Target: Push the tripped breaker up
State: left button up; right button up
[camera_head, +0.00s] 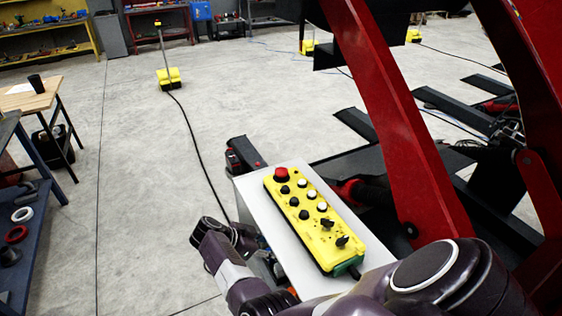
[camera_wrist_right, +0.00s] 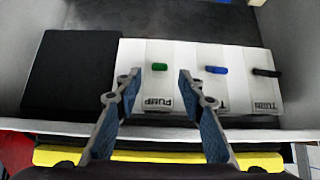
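In the right wrist view, a row of white breakers (camera_wrist_right: 185,88) sits inside a grey enclosure. Their labels appear upside down; one reads PUMP. They carry a green lever (camera_wrist_right: 160,67), a blue lever (camera_wrist_right: 216,70) and a black lever (camera_wrist_right: 267,72). I cannot tell which one is tripped. My right gripper (camera_wrist_right: 160,74) is open and empty. Its fingertips appear on either side of the green lever; contact is not visible. In the head view the right gripper is hidden behind the white box (camera_head: 252,200).
A black block (camera_wrist_right: 70,75) is beside the breakers. A yellow control pendant (camera_head: 312,222) with buttons and a red knob lies on the white box. A red lift arm (camera_head: 390,120) rises close by on the right. The floor (camera_head: 130,150) at left is mostly clear.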

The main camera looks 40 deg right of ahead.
jog(key=v, duration=0.3)
dwell(0.5)
